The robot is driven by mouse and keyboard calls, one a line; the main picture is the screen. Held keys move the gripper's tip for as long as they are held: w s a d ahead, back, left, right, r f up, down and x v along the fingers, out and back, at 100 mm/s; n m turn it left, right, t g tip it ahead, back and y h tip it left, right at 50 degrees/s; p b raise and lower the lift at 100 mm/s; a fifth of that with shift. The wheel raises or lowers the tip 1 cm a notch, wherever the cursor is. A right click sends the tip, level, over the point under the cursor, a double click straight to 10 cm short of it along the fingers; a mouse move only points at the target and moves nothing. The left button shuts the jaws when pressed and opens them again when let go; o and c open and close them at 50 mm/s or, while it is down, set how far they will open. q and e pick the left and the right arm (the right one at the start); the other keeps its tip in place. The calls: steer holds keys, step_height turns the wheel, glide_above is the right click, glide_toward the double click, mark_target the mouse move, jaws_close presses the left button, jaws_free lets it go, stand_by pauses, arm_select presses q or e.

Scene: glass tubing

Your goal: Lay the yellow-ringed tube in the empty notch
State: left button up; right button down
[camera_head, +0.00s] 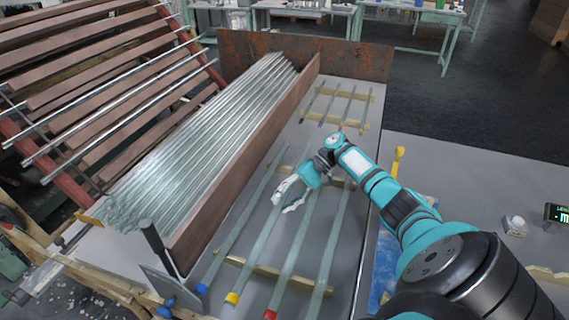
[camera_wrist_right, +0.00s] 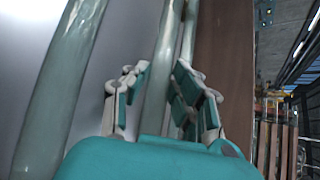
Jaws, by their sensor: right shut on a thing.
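The yellow-ringed tube (camera_head: 247,271) is pale green glass with a yellow ring (camera_head: 232,298) at its near end. It runs lengthwise over the notched wooden bar (camera_head: 268,270). My right gripper (camera_head: 287,198) is shut on its middle part, with one finger on each side. In the right wrist view, the tube (camera_wrist_right: 164,65) passes between my right gripper's fingers (camera_wrist_right: 155,90). A blue-ringed tube (camera_head: 228,246) lies to its left and a red-ringed tube (camera_head: 291,266) to its right. I cannot tell which notch is empty or how high the held tube is.
A brown board (camera_head: 243,165) stands left of the tubes, beside a large stack of glass tubes (camera_head: 195,150). Another tube (camera_head: 327,247) lies right of the red-ringed one. Farther wooden bars (camera_head: 345,94) hold short rods. A grey table (camera_head: 480,205) extends right.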

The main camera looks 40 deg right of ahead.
steer(key=shift+f+b, duration=0.35)
steer(key=shift+f, duration=0.3)
steer(key=c, duration=1.1)
jaws_free()
steer(key=shift+r, duration=0.1)
steer(key=shift+r, duration=0.15)
steer(key=shift+r+p, duration=0.5)
steer(key=shift+r, duration=0.05)
steer(key=shift+b+v, duration=1.9)
steer(key=shift+v, duration=4.05)
